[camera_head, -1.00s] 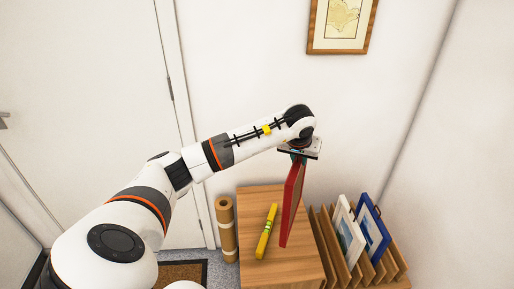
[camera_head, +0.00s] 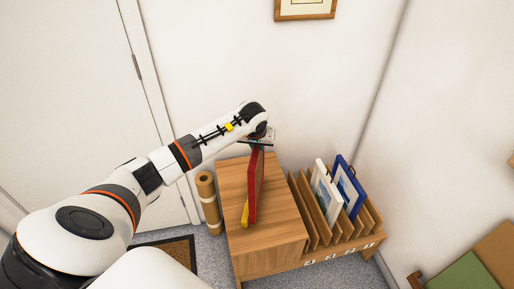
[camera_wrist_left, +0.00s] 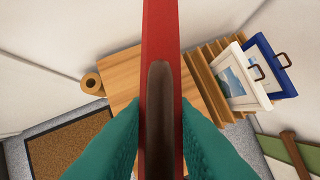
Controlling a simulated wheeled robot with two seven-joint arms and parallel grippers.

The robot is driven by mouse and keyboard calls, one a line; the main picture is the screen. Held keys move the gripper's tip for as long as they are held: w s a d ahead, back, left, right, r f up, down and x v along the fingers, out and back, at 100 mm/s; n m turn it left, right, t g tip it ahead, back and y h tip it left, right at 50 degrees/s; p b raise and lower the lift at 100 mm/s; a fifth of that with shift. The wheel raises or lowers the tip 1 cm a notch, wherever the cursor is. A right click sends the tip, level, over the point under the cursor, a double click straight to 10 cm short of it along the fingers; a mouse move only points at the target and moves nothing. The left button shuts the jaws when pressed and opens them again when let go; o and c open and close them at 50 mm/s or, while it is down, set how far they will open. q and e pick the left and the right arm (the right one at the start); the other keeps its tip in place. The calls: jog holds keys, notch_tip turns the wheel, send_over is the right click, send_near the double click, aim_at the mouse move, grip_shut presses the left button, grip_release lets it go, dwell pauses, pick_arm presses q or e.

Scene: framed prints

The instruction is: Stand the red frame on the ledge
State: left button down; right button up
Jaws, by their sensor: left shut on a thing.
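The red frame (camera_head: 257,187) is upright, seen nearly edge-on, above the wooden cabinet top in the head view. My left gripper (camera_head: 262,143) is shut on its upper edge. In the left wrist view the red frame (camera_wrist_left: 161,40) runs between the two teal fingers (camera_wrist_left: 160,140), with a dark handle-like strip along it. I cannot tell whether the frame's lower edge touches the cabinet top. No ledge can be made out for certain in these views. My right gripper is not in view.
The wooden cabinet (camera_head: 285,229) has a slotted rack on its right holding a white frame (camera_head: 326,190) and a blue frame (camera_head: 349,186). A yellow level (camera_head: 245,214) lies partly behind the red frame. A brown roll (camera_head: 208,200) stands at left. A framed print (camera_head: 305,8) hangs above.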

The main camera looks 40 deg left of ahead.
pick_arm(q)
jog(key=shift+w+f, duration=0.1)
jog(key=shift+f, duration=0.7)
jog(key=c, duration=1.7)
grip_release()
jog(key=shift+f, duration=0.25)
jog(key=o, duration=0.4)
jog(key=shift+r, duration=0.1)
jog(key=shift+o, duration=0.2)
